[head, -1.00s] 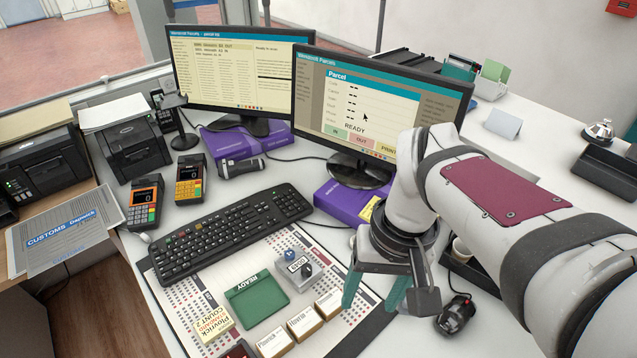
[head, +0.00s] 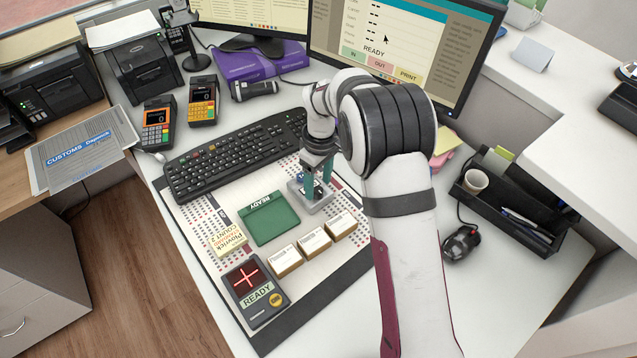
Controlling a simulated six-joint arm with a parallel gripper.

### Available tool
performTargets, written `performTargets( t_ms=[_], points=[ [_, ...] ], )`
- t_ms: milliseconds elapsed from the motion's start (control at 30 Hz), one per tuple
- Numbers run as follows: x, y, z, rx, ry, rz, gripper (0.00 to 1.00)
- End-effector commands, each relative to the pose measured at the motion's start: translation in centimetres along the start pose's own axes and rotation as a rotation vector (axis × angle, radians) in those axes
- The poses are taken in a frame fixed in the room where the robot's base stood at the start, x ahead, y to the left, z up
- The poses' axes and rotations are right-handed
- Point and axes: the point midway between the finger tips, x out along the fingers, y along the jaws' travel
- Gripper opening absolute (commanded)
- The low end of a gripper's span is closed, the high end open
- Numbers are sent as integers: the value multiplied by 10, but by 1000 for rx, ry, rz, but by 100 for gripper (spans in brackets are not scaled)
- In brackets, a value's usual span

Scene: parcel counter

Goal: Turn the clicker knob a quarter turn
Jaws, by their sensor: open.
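The clicker (head: 314,207) is a small grey box on the printed desk mat, to the right of the green READY tray (head: 268,219). Its knob is mostly hidden by my gripper. My gripper (head: 315,184) points down over the clicker, with its teal fingers open on either side of the knob area. I cannot tell whether the fingers touch the knob. A dark READY display (head: 254,289) with a red cross stands at the mat's near edge.
Small boxes (head: 314,238) sit in a row just in front of the clicker. The keyboard (head: 235,154) lies behind it, close to my gripper. A mouse (head: 462,243) and a black organiser (head: 515,207) are to the right. A monitor (head: 400,45) stands behind my arm.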

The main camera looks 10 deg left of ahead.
Motion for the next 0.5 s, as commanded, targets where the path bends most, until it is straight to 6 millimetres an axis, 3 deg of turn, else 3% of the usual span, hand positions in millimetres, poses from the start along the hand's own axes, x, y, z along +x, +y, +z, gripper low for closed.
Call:
performTargets(
  t_ms=[133,433,500],
  points=[
    [13,0,0,0,0,0,62],
    [16,0,0,1,0,1,62],
    [15,0,0,1,0,1,52]
  ],
)
